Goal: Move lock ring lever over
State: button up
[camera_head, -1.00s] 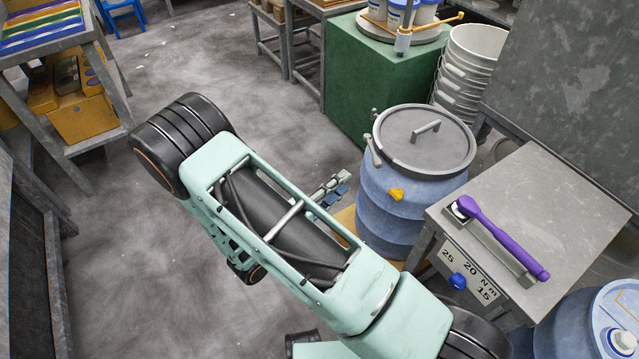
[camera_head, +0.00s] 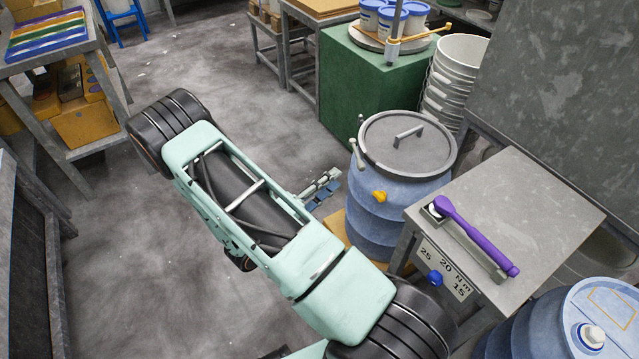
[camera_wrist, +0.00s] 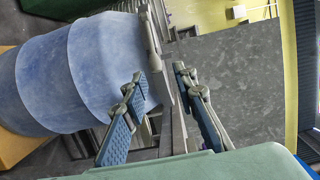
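The blue drum (camera_head: 376,220) stands upright with a grey lid (camera_head: 405,145) clamped by a grey lock ring (camera_head: 450,160). The lock ring lever (camera_head: 358,152) is a short grey bar on the ring's left side, by a small upright peg. My gripper (camera_head: 328,184) is open and empty, left of the drum and a little below the lever. In the wrist view, the drum (camera_wrist: 95,65) lies at left, with the ring's grey edge (camera_wrist: 150,30) along its end. My gripper (camera_wrist: 160,78) has its blue-padded fingers apart there, near that edge; I cannot tell whether they touch it.
A grey table (camera_head: 540,200) with a purple-handled torque wrench (camera_head: 475,235) stands right of the drum. A green cabinet (camera_head: 350,95) and stacked white pails (camera_head: 453,85) are behind. Another blue drum (camera_head: 560,325) is at lower right. The floor (camera_head: 130,240) at left is open.

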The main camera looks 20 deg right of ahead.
jog(key=b+x, duration=0.1)
jog(key=x, duration=0.6)
jog(key=shift+d, duration=0.4)
jog(key=shift+w+r, duration=0.15)
jog(key=shift+w, duration=0.05)
grip_shut()
jog(key=shift+d, duration=0.1)
jog(key=c, duration=0.7)
grip_release()
jog(key=o, duration=0.5)
jog(key=shift+s, duration=0.1)
